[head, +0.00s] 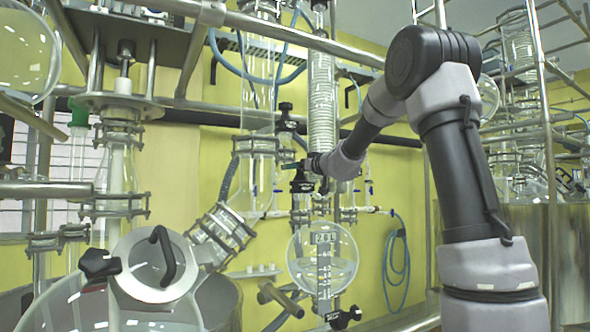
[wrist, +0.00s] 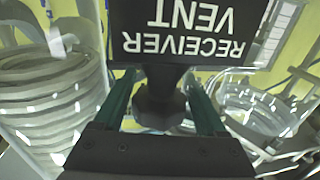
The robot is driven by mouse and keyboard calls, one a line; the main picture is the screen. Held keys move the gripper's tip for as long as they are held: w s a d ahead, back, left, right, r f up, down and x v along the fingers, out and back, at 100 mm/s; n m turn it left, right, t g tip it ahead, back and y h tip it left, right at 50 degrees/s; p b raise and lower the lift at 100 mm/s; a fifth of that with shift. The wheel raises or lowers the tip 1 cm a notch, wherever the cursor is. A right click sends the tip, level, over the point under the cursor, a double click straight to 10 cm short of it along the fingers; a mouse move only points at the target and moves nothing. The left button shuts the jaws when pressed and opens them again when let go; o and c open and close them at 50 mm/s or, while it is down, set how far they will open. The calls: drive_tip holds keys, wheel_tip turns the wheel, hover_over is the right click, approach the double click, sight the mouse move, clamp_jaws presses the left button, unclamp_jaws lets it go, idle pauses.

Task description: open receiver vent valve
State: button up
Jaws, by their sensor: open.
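The receiver vent valve's black knob (wrist: 160,100) is in the middle of the wrist view. A black label (wrist: 190,35) reading "RECEIVER VENT" appears upside down just above it. My gripper (wrist: 162,80) is open, with one green finger on each side of the knob; gaps seem to show beside it, and I cannot tell if either finger touches. There the knob is too small and too covered to make out.
A coiled glass condenser (head: 322,110) rises just above my gripper. A metal pipe frame (head: 290,38) crosses above. A glass vessel with a black-handled lid (head: 155,265) stands at the front left. A blue hose (head: 396,260) hangs on the yellow wall.

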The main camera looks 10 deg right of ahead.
drive_tip(key=c, duration=1.1)
drive_tip(key=shift+a+n+g+y, duration=0.1)
drive_tip(key=shift+n+g+y, duration=0.8)
drive_tip(key=shift+y, duration=0.4)
drive_tip(key=shift+s+a+n+g+y, duration=0.2)
drive_tip(key=shift+n+g+y, duration=0.5)
drive_tip(key=shift+n+y, duration=0.1)
drive_tip(key=shift+s+a+n+g+y, duration=0.15)
drive_tip(key=shift+n+g+y, duration=0.55)
drive_tip(key=shift+y, duration=0.1)
drive_tip(key=o, duration=1.1)
drive_tip(key=shift+d, duration=0.1)
drive_tip(key=v, duration=1)
drive_tip(key=shift+s+d, duration=0.2)
drive_tip(key=shift+s, duration=0.05)
